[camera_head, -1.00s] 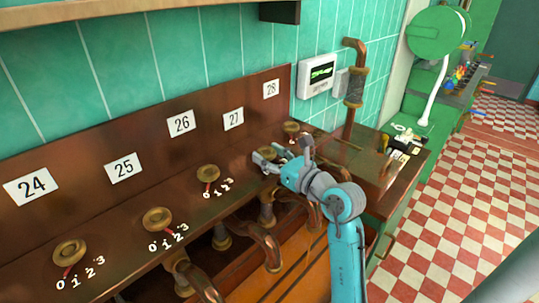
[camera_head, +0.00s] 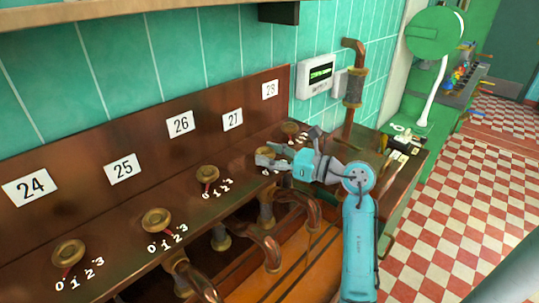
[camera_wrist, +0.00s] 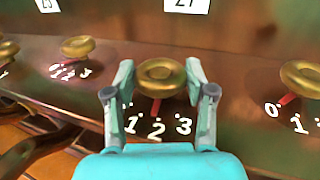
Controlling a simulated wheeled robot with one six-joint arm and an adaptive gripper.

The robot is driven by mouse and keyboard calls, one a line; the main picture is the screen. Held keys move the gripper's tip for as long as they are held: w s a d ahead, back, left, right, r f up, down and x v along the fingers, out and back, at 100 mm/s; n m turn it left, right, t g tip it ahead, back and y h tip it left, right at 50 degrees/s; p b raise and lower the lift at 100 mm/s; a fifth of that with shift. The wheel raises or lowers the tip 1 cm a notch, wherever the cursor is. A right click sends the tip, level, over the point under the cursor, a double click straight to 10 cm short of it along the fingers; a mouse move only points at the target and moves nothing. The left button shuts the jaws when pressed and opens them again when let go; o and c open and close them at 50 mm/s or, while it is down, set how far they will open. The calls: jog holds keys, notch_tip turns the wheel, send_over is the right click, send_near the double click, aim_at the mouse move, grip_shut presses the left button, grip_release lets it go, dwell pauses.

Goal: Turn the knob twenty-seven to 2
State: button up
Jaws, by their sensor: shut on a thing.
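The brass knob (camera_wrist: 160,76) below the number 27 plate (camera_wrist: 187,5) sits between the two fingers of my gripper (camera_wrist: 159,82) in the wrist view. The fingers are shut on its left and right sides. Its red pointer (camera_wrist: 155,107) points down toward the white 2, with 1 and 3 on either side; the 0 is hidden by the left finger. In the head view my gripper (camera_head: 268,159) is at the copper ledge below the 27 plate (camera_head: 232,119), and its fingers partly cover the knob.
Knob 26 (camera_head: 209,174) is to the left and knob 28 (camera_head: 291,129) to the right, both close by. Copper pipes (camera_head: 262,245) bend out below the ledge. A wall display (camera_head: 317,76) and an upright pipe (camera_head: 354,88) stand beyond knob 28.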

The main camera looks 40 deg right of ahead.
jog(key=o, duration=1.2)
jog(key=shift+c, duration=0.2)
jog(key=v, duration=1.2)
